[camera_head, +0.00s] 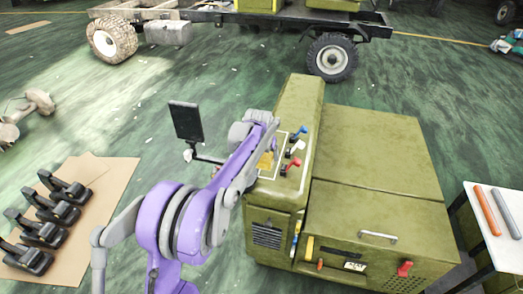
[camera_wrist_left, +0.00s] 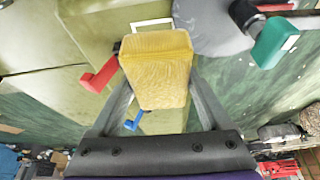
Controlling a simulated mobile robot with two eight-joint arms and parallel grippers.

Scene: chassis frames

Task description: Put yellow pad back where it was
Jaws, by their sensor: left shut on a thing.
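The yellow pad (camera_wrist_left: 157,68), a block with rounded edges, is between the two fingers of my left gripper (camera_wrist_left: 158,88) in the left wrist view. The gripper is shut on it. In the head view only a small part of the pad (camera_head: 265,161) shows past my purple left arm, over the top panel of the green machine (camera_head: 300,115). The left gripper (camera_head: 268,148) is mostly hidden there by its own wrist. I cannot tell whether the pad touches the panel. My right gripper is not in view.
A black screen (camera_head: 185,121) stands left of my arm. A white table (camera_head: 485,225) with rods is at right; black parts lie on cardboard (camera_head: 112,185) at left.

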